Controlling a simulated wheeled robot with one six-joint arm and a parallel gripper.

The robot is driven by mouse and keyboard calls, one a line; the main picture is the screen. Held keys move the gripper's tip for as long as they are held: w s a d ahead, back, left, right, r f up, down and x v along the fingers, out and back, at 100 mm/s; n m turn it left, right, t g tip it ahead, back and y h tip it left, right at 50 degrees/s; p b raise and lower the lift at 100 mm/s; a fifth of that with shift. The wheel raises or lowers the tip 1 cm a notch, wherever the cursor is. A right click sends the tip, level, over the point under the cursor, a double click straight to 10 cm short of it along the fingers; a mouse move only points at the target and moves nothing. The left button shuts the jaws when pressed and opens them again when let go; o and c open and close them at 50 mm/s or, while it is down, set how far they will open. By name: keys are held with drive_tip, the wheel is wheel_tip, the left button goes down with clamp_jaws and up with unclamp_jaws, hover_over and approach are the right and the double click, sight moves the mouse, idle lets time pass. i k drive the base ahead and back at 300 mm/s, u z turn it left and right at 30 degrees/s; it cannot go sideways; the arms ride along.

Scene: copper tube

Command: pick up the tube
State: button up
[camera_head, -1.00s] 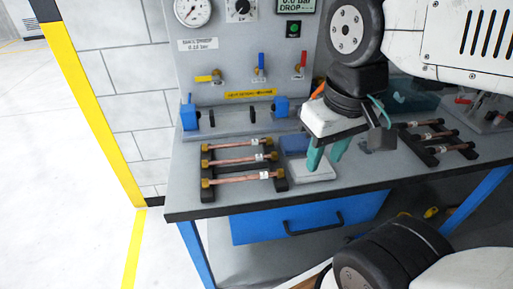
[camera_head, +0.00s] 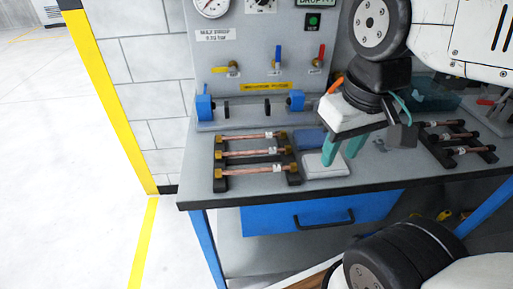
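Three copper tubes with brass end fittings and white tags lie side by side on a black rack (camera_head: 220,164) at the bench's left: a back tube (camera_head: 250,137), a middle tube (camera_head: 248,153) and a front tube (camera_head: 250,171). More tubes, with dark fittings, lie on a second black rack at the right; one of them is this tube (camera_head: 466,150). Which tube the task means is not shown. My gripper (camera_head: 341,154) has two teal fingers pointing down, apart with nothing visible between them. It is above the white pad, right of the left rack.
The white pad (camera_head: 318,170) and a blue pad (camera_head: 312,139) lie between the racks. Behind stands a test panel with gauges, coloured valve levers and a blue clamp fixture (camera_head: 204,107). The bench's front edge and blue drawer (camera_head: 280,212) are below. Floor at the left is clear.

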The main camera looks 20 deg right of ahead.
sight(287, 149)
drive_tip(key=z, duration=2.5)
drive_tip(key=k, duration=0.8)
drive_tip(key=u, duration=2.55)
